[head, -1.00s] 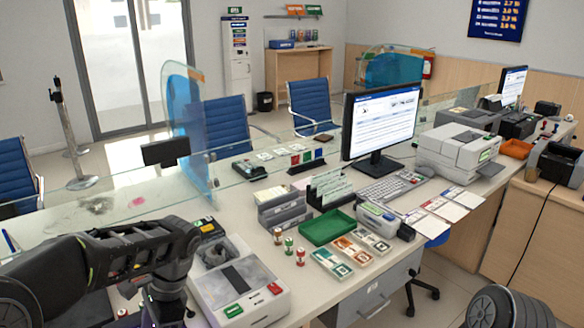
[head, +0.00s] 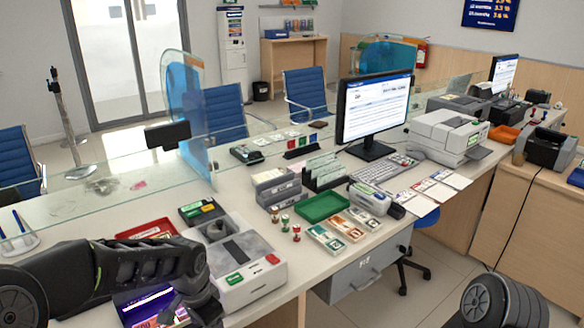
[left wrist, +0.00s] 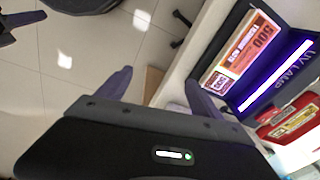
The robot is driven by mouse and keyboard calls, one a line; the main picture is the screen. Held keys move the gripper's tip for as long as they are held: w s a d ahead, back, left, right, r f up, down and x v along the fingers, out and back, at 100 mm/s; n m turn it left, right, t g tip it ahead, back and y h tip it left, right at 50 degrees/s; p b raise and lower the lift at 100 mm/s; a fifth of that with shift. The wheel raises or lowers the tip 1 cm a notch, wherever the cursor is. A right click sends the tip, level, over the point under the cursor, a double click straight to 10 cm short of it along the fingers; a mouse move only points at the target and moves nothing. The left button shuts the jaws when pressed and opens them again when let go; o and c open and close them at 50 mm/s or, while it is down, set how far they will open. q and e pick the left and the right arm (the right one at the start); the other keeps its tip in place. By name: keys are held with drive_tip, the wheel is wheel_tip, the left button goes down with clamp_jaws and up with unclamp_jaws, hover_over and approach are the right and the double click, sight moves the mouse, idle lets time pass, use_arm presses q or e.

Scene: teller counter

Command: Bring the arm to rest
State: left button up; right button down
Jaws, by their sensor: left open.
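My left arm (head: 110,270) comes in at the lower left of the head view, bent over the counter's near edge. Its gripper end is dark and partly cut off at the bottom of the head view. In the left wrist view the left gripper (left wrist: 158,92) has its two fingers spread wide, with nothing between them but floor and the counter's edge. A UV lamp unit (left wrist: 280,75) with a lit violet strip and an orange 500 note bundle (left wrist: 243,47) lie beyond the right finger.
The UV lamp also shows in the head view (head: 146,304), close beside the left arm. A red tray (head: 147,230), a grey-white counting machine (head: 236,262), small stamps and a green tray (head: 322,207) stand on the counter. A glass screen runs along its far side.

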use_arm(q)
drive_tip(key=s+d+f+n+t+h, duration=0.1)
drive_tip(key=s+d+f+n+h, duration=0.2)
drive_tip(key=d+f, duration=0.4)
drive_tip(key=s+d+f+n+t+h, duration=0.1)
drive_tip(key=s+d+f+n, duration=0.25)
drive_tip(key=f, duration=0.55)
drive_tip(key=s+f+n+g, duration=0.1)
drive_tip(key=s+f, duration=0.3)
drive_tip(key=s, duration=0.4)
drive_tip(key=s+d+f+n+g, duration=0.1)
drive_tip(key=s+f+n, duration=0.1)
drive_tip(key=s+f, duration=0.3)
drive_tip(key=s, duration=0.4)
drive_tip(key=shift+s+d+g, duration=0.15)
drive_tip(key=shift+d+g, duration=0.1)
drive_tip(key=shift+g, duration=0.05)
